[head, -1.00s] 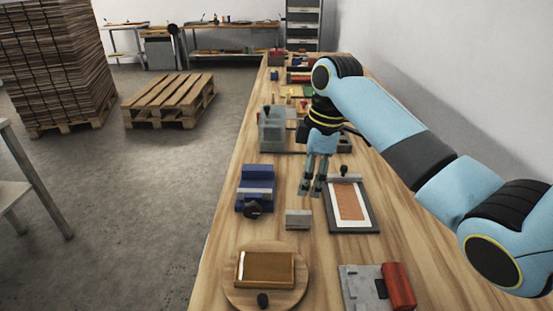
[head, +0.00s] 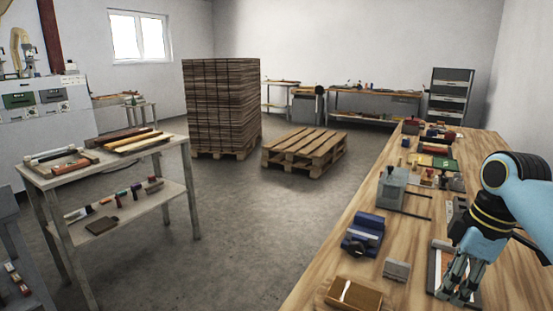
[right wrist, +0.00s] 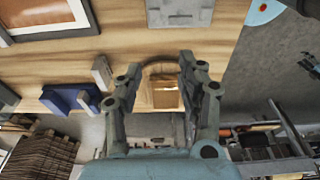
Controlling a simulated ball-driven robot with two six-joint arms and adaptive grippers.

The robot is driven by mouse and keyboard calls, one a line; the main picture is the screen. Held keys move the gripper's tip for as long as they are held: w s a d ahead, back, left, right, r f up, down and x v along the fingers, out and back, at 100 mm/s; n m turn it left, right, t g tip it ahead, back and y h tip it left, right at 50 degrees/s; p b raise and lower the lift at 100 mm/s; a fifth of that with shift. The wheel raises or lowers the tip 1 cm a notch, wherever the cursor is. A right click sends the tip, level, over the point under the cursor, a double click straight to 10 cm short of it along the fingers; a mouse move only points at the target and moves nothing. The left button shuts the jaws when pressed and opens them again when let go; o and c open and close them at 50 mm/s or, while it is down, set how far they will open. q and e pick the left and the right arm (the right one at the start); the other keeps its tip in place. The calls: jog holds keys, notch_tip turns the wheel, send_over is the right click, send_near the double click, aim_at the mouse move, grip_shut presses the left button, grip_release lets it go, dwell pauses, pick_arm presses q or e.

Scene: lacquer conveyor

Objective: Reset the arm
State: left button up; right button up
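My right arm comes in from the right edge of the head view. Its gripper (head: 458,283) hangs fingers down over the wooden workbench (head: 335,245), in front of the framed brown panel (head: 437,262) and covering much of it. In the right wrist view the two fingers (right wrist: 158,75) stand apart with nothing held between them. A brown block (right wrist: 165,95) shows in the gap, farther off. My left gripper is in neither view.
A metal side table (head: 110,165), a stacked pile (head: 222,105) and a pallet (head: 305,150) stand on the floor, with open floor between.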

jog(key=s+a+f+m+t+h, duration=0.1)
jog(key=s+a+f+m, duration=0.15)
jog(key=s, duration=0.45)
jog(key=s+a+f+m, duration=0.1)
jog(key=s+f+m, duration=0.15)
jog(key=s, duration=0.35)
jog(key=s+a+r+m+t+h, duration=0.15)
jog(key=s+r+m, duration=0.35)
jog(key=s, duration=0.7)
jog(key=s+d+f+b, duration=0.1)
jog(key=f+b, duration=0.1)
jog(key=f, duration=1)
jog(key=s+d+f+m+g+b, duration=0.1)
jog(key=f+b, duration=0.2)
jog(key=f, duration=0.8)
jog(key=s+d+f+b, duration=0.1)
jog(key=f+b, duration=0.1)
jog(key=f, duration=1)
pick_arm(q)
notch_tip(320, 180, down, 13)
jog(key=b, duration=0.5)
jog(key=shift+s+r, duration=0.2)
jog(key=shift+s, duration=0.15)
pick_arm(e)
jog(key=s+f+g, duration=0.1)
jog(key=s+f, duration=1.6)
jog(key=f, duration=0.2)
jog(key=shift+s+d+f+g, duration=0.25)
jog(key=shift+s+d+g, duration=0.1)
jog(key=shift+s, duration=0.05)
